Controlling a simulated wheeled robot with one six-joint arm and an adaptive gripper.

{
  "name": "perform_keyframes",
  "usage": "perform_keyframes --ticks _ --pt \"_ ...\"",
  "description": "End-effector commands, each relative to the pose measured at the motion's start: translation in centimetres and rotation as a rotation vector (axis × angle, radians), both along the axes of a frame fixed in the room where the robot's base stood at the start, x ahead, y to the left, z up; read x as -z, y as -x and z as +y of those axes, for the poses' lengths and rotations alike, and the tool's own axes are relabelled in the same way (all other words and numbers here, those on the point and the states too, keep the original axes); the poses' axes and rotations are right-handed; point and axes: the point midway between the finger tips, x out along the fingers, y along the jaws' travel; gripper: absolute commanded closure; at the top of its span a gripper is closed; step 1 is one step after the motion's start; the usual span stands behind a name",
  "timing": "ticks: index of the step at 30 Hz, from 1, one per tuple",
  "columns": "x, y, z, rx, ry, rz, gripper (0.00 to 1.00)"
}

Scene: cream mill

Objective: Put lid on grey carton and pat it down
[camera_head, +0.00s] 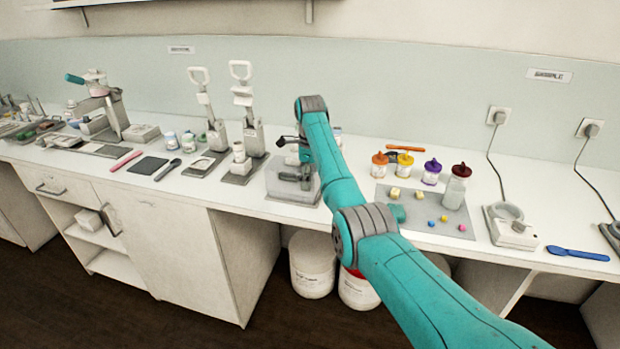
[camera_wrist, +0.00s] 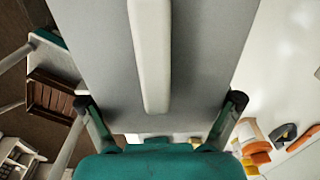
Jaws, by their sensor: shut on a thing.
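My gripper (camera_wrist: 160,101) is shut on a wide grey lid (camera_wrist: 205,45), with one dark fingertip at each side of it in the wrist view. A pale raised bar (camera_wrist: 150,50) runs along the middle of the lid. In the head view my gripper (camera_head: 295,177) is over the worktop at the front edge, just left of my arm. A pale grey box-like shape (camera_head: 285,190) shows around and below the gripper there, on a grey mat. I cannot tell where lid and carton part in it, or whether they touch.
Lidded jars (camera_head: 379,165) and small coloured cubes stand on and behind a grey mat (camera_head: 410,213) to the right. Two upright lever presses (camera_head: 243,100) stand close on the left. White buckets (camera_head: 312,265) stand under the worktop. A blue spoon (camera_head: 577,253) lies far right.

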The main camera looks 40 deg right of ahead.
Motion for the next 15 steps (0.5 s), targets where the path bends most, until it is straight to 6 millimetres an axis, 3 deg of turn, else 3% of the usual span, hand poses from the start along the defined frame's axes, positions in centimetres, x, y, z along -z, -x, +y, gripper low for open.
perform_keyframes --ticks 15 --pt "0.6 0.0 0.0 0.0 0.0 0.0 0.44"
